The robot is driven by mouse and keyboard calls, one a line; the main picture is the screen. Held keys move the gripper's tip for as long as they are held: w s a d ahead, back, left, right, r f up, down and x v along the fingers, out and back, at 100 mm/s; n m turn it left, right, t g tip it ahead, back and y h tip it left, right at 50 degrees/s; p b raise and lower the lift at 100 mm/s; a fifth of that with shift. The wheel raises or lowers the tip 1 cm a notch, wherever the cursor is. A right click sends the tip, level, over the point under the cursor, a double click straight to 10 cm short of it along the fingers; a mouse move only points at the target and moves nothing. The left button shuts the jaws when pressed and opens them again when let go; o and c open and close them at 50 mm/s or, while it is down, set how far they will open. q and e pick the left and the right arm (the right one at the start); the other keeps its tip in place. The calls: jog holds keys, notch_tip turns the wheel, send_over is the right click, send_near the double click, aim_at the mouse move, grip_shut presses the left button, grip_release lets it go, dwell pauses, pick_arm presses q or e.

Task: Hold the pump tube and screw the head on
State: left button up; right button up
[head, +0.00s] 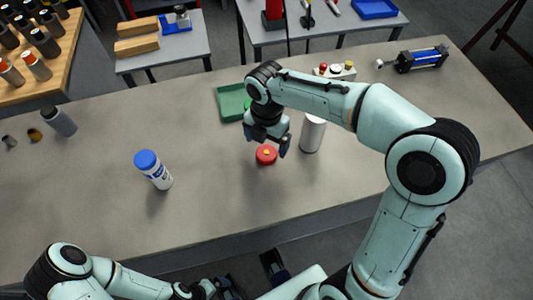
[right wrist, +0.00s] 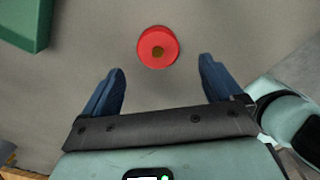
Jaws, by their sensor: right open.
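A round red piece with a small yellow-brown centre (head: 266,155), which looks like the pump head, lies on the grey table. A plain white cylinder (head: 312,134), likely the pump tube, stands upright just right of it. My right gripper (head: 268,146) is open and empty, pointing down close to the red piece. In the right wrist view the red piece (right wrist: 158,47) sits ahead of the gap between the spread fingers (right wrist: 161,72). My left gripper (head: 226,288) is low at the bottom edge, partly cut off; its opening is unclear.
A green tray (head: 231,103) lies behind my right gripper. A white bottle with a blue cap (head: 153,170) stands to the left, and a grey bottle (head: 59,122) farther left. A blue-black device (head: 421,60) lies at the back right. The table's front middle is clear.

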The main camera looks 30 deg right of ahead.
aim_at(267, 152)
jog(key=shift+f, duration=0.1)
jog(key=f, duration=0.2)
jog(key=f+b, duration=0.1)
jog(key=f, duration=0.2)
jog(key=shift+w+d, duration=0.1)
jog(key=shift+w, duration=0.1)
jog(key=c, duration=1.2)
